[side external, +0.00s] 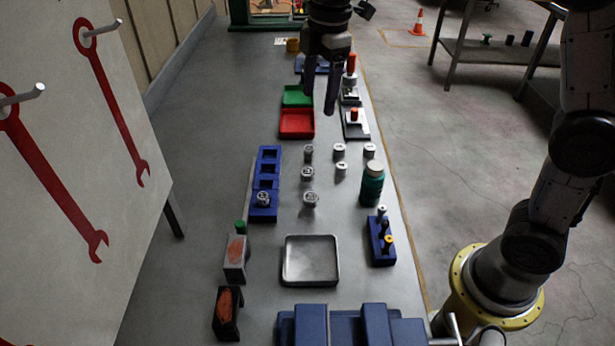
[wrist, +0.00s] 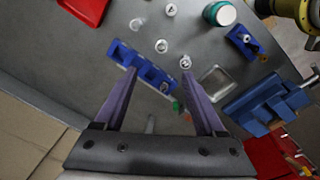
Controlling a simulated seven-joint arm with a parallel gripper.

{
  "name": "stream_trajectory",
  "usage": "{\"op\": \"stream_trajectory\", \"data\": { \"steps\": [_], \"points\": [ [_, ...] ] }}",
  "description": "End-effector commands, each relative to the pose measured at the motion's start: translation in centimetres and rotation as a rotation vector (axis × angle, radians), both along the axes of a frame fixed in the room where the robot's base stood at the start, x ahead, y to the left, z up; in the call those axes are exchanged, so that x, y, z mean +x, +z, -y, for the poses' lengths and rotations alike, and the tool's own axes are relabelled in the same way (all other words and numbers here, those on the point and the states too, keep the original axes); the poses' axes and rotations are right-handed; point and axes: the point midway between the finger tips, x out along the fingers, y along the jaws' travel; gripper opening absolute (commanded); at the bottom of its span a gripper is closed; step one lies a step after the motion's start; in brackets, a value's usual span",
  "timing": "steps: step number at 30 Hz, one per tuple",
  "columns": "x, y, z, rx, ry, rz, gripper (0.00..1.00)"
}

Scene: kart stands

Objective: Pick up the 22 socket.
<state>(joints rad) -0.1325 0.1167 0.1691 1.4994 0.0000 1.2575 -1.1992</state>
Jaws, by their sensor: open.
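Several silver sockets stand on the grey bench in the side external view, including a near one (side external: 310,198), a middle one (side external: 307,173) and a far one (side external: 308,152). Their top markings are too small to read, so I cannot tell which is the 22. A blue rack (side external: 267,169) stands left of them, with one socket (side external: 263,198) in its nearest slot. My gripper (side external: 320,102) is open and empty, high above the bench. In the wrist view, my gripper (wrist: 157,72) has its fingers spread over the blue rack (wrist: 146,65); loose sockets (wrist: 161,45) lie beyond.
A green bottle (side external: 372,185) and a small blue holder (side external: 381,238) stand right of the sockets. A metal tray (side external: 310,260) lies nearer. Red (side external: 297,124) and green (side external: 298,96) bins are behind. A blue vise-like block (side external: 350,325) is at the front.

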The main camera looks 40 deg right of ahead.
Motion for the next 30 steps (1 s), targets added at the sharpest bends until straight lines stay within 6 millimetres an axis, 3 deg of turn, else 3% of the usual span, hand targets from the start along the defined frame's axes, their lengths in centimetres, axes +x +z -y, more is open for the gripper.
{"op": "stream_trajectory", "data": {
  "steps": [4, 11, 21, 30],
  "points": [
    [1.8, -3.3, -1.1, -0.009, 0.017, -0.066, 0.72],
    [1.8, -6.1, -1.6, -0.015, 0.027, -0.104, 0.72],
    [1.7, -12.0, -1.5, -0.015, 0.025, -0.101, 0.72],
    [1.7, -14.3, -1.4, -0.014, 0.024, -0.102, 0.72]
  ]
}}
